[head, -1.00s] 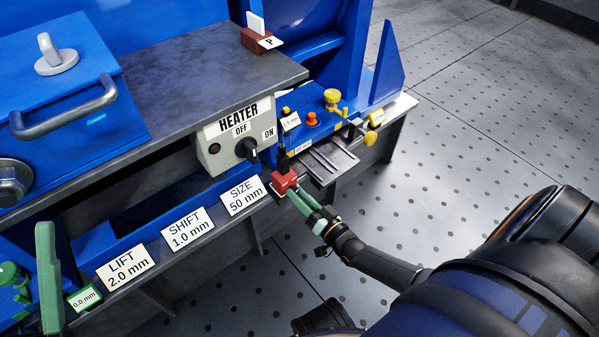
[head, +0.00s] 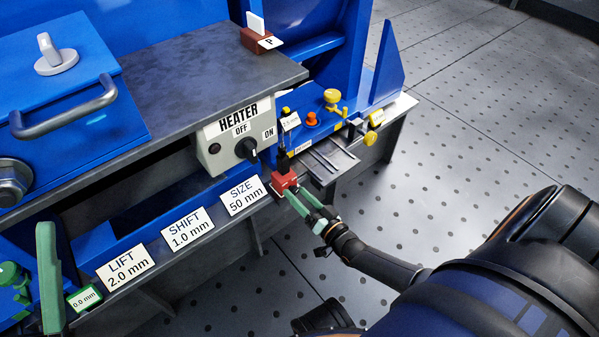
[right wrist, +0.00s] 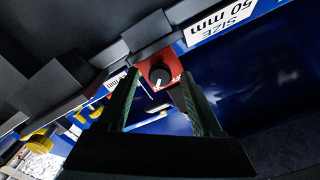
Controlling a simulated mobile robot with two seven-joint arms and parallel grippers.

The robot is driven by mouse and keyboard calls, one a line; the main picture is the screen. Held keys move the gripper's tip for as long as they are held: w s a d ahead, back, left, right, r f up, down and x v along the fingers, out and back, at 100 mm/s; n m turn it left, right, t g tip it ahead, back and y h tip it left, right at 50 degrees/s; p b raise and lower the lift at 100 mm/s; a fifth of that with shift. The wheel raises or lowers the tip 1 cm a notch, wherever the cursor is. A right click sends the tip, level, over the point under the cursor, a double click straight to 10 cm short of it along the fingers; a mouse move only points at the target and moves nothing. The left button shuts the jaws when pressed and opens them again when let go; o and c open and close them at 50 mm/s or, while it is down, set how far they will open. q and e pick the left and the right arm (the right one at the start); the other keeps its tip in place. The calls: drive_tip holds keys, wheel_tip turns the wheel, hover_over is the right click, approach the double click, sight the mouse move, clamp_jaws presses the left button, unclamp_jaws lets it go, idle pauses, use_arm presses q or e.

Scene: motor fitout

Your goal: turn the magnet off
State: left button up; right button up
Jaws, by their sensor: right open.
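A small red block (head: 284,184) sits at the front edge of the bench, right of the SIZE plate. In the right wrist view the red block (right wrist: 172,62) carries a black round knob (right wrist: 160,77) with a white mark and some lettering, partly hidden. I take this to be the magnet switch. My right gripper (head: 291,194) is at the block in the head view. Its two green fingers (right wrist: 160,85) are open, one on each side of the knob, with a gap showing. Whether they touch the knob I cannot tell. My left gripper is out of view.
A heater box (head: 228,140) with a black dial stands behind. A blue fixture (head: 318,128) with yellow and orange knobs is just right of the block. LIFT, SHIFT and SIZE plates (head: 187,229) line the bench front. The floor right of the bench is clear.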

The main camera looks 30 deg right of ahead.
drive_tip(key=s+d+p, duration=0.1)
drive_tip(key=s+p, duration=0.2)
drive_tip(key=s, duration=0.9)
drive_tip(key=shift+s+p, duration=0.25)
drive_tip(key=shift+p, duration=0.05)
